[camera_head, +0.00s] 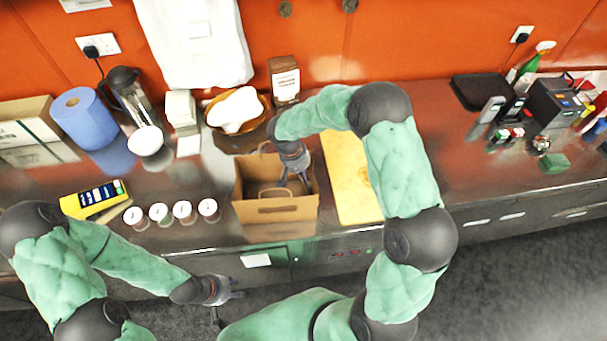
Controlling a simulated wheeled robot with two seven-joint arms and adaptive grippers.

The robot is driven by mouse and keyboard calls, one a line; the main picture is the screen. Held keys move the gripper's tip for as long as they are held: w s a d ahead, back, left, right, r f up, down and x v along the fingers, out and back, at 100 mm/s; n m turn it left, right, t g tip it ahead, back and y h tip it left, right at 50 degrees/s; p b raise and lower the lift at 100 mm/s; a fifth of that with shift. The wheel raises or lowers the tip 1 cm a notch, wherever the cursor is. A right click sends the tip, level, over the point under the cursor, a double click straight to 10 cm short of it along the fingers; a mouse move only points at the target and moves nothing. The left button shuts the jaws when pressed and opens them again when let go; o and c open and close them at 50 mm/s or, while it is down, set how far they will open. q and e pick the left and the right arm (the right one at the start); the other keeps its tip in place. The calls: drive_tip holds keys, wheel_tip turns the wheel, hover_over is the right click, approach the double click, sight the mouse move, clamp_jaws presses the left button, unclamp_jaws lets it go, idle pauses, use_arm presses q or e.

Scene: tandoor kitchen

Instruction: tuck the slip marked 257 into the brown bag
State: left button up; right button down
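The brown bag (275,211) stands open on the steel counter, with its handles showing. My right gripper (294,182) reaches down into the bag's mouth from above; its fingers look spread, and I see nothing between them. My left gripper (230,308) is open and empty, in front of the counter's front edge, low and left of the bag. I cannot make out a slip marked 257; no number is readable, and the inside of the bag is partly hidden by my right gripper.
A yellow board (352,190) lies right of the bag. Several small jars (183,210) stand left of it. Behind are a basket with white cloth (236,110) and a brown packet (284,80).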

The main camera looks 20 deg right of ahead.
drive_tip(key=shift+a+b+x, duration=0.2)
drive_tip(key=shift+b+x, duration=0.55)
drive_tip(key=shift+x, duration=0.1)
drive_tip(key=shift+a+b+x, duration=0.15)
drive_tip(key=shift+b+x, duration=0.55)
drive_tip(key=shift+x, duration=0.1)
drive_tip(key=shift+w+f, duration=0.1)
drive_tip(key=shift+w, duration=0.05)
drive_tip(key=c, duration=1.4)
unclamp_jaws()
drive_tip(key=shift+o, duration=0.2)
drive_tip(key=d+p+v, duration=0.1)
drive_tip(key=p+v, duration=0.3)
drive_tip(key=v, duration=0.3)
drive_tip(key=s+d+r+p+v, duration=0.1)
drive_tip(key=p+v, duration=0.3)
drive_tip(key=v, duration=0.4)
drive_tip(key=shift+s+d+r, duration=0.15)
drive_tip(key=shift+d+r, duration=0.1)
drive_tip(key=shift+d, duration=0.4)
